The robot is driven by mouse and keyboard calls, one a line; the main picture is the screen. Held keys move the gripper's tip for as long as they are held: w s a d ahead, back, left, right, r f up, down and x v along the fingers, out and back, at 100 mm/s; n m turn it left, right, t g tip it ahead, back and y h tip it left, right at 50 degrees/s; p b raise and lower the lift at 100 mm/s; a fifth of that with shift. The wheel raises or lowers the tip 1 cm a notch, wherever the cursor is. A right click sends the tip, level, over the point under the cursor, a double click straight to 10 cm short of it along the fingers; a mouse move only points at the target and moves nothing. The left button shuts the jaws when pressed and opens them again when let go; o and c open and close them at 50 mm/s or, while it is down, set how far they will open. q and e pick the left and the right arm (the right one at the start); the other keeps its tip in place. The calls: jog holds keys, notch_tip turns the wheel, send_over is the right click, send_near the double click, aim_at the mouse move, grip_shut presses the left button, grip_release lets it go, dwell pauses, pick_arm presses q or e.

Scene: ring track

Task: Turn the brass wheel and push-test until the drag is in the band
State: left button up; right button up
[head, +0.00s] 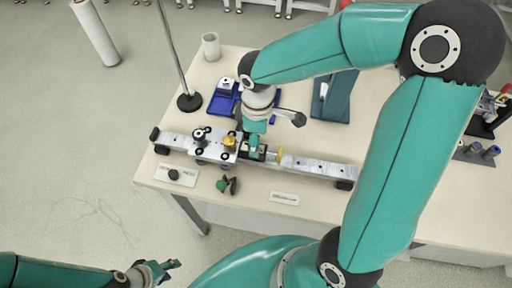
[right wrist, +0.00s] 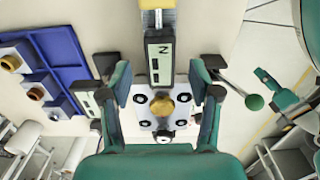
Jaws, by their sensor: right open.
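The brass wheel (head: 229,142) is on the silver carriage (head: 207,147), which sits on a straight metal rail (head: 315,165). In the right wrist view the brass wheel (right wrist: 162,105) appears between the spread fingers of my right gripper (right wrist: 162,92), with a gap on both sides. In the head view my right gripper (head: 253,142) is low over the rail, just right of the wheel. A force gauge marked N (right wrist: 160,58) lies in line with the carriage; its reading is not legible. My left gripper (head: 163,269) is off the table at lower left, its jaw state unclear.
A card with red and green print (head: 177,174) bears a black disc. A green knob (head: 222,185) stands near the front edge. Behind the rail are a blue tray (head: 222,97), a stand (head: 189,102) and a white cup (head: 211,46).

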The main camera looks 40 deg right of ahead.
jog(key=shift+f, duration=2.4)
